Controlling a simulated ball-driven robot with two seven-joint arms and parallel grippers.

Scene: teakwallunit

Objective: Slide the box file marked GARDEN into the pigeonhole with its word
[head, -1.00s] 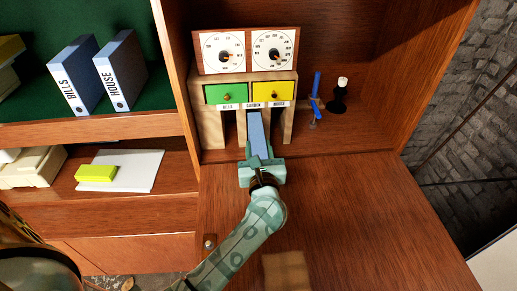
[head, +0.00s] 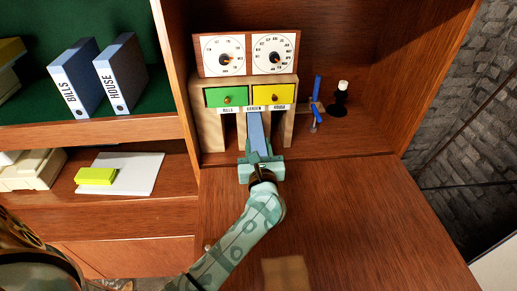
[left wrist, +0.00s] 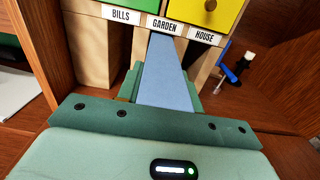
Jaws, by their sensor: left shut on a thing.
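My left gripper (head: 260,160) is shut on a blue-grey box file (head: 256,132), seen from above and behind. The file's far end is at the middle pigeonhole of the wooden unit (head: 207,128), under the label GARDEN (head: 254,108). In the left wrist view the file (left wrist: 166,82) runs away from the gripper (left wrist: 165,108) into the opening below the GARDEN label (left wrist: 163,25). No word shows on the held file. The labels BILLS (left wrist: 120,15) and HOUSE (left wrist: 204,37) mark the pigeonholes on either side. My right gripper is not in view.
Files marked BILLS (head: 75,78) and HOUSE (head: 122,73) stand on the green shelf at left. A blue stand (head: 316,103) and a black candlestick (head: 341,100) are right of the unit. The desk flap (head: 340,210) is mostly clear.

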